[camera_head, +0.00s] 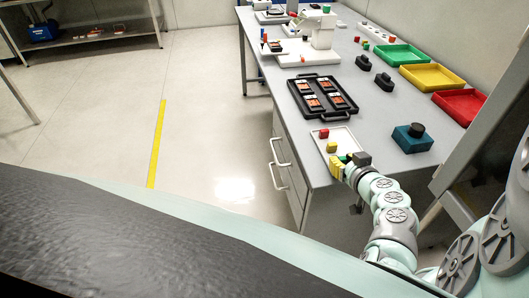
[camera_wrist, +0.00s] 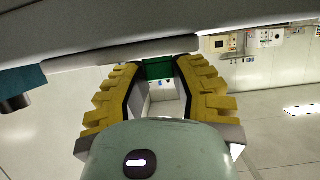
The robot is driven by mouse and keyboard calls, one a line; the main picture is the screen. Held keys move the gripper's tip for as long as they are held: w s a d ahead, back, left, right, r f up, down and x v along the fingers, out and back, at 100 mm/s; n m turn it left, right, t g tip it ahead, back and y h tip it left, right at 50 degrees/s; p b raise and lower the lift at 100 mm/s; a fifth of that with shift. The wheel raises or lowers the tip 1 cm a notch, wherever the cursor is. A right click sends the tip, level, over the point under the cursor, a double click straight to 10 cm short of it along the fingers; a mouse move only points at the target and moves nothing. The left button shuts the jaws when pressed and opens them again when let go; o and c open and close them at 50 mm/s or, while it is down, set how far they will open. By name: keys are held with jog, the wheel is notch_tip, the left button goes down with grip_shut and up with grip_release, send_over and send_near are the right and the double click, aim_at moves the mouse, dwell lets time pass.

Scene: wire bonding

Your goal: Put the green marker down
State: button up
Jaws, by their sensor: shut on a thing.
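My gripper (camera_head: 342,164), with yellow fingers, is at the near end of the workbench, by the near edge of a white tray (camera_head: 345,137). The green marker (camera_wrist: 158,68) is a small green block between my fingertips in the wrist view, and the gripper is shut on it. In the head view only a little of the green marker (camera_head: 345,158) shows beside the fingers. A red marker (camera_head: 324,133) and a yellow marker (camera_head: 332,147) stand along the tray's left side. I cannot tell whether the green marker touches the tray.
A teal block with a black knob (camera_head: 412,139) stands right of the tray. A black carrier (camera_head: 322,76) with several orange parts lies behind it. Green (camera_head: 400,54), yellow (camera_head: 432,77) and red (camera_head: 460,105) bins line the right side. Bare bench lies between tray and teal block.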

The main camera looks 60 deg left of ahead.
jog(key=shift+f+b, duration=0.25)
jog(key=shift+b, duration=0.15)
jog(key=o, duration=0.7)
jog(key=shift+r, duration=0.1)
jog(key=shift+r+p, duration=0.15)
jog(key=shift+p, duration=0.55)
